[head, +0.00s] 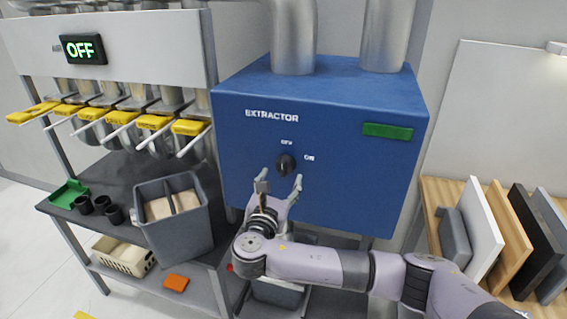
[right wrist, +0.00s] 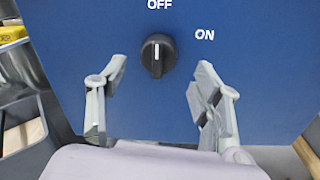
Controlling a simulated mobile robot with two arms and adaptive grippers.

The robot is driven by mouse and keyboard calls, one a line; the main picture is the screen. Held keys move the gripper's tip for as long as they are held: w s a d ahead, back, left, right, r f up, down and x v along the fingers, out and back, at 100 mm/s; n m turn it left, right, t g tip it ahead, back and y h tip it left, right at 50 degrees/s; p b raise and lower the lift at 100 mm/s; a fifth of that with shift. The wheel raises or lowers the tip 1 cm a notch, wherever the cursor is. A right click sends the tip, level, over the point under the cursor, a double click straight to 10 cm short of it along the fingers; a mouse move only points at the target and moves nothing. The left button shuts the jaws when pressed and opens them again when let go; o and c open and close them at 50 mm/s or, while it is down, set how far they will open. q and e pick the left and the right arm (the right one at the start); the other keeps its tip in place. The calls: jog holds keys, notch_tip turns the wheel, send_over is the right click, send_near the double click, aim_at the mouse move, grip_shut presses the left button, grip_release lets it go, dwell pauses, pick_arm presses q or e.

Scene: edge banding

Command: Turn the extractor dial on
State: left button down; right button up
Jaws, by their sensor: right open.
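The extractor (head: 330,115) is a blue box with a black dial (head: 286,165) on its front face. In the right wrist view the dial (right wrist: 158,55) has a white mark pointing straight up at OFF; ON is printed to its upper right. My right gripper (head: 280,182) is open just in front of the dial. In the right wrist view its fingers (right wrist: 160,80) stand either side of and below the dial, apart from it. The dial shows between them, and nothing is held. My left gripper is not in view.
A row of yellow-handled gates (head: 122,118) hangs at the left under an OFF display (head: 83,49). A grey bin (head: 178,232) and black cups (head: 102,205) stand on the dark shelf. Boards (head: 508,232) lean at the right. A green strip (head: 387,131) is on the extractor.

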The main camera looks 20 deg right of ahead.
aim_at(283, 171)
jog(key=p+x, duration=0.1)
jog(key=x, duration=0.4)
jog(key=shift+w, duration=0.1)
jog(key=shift+c, duration=0.6)
jog(key=c, duration=1)
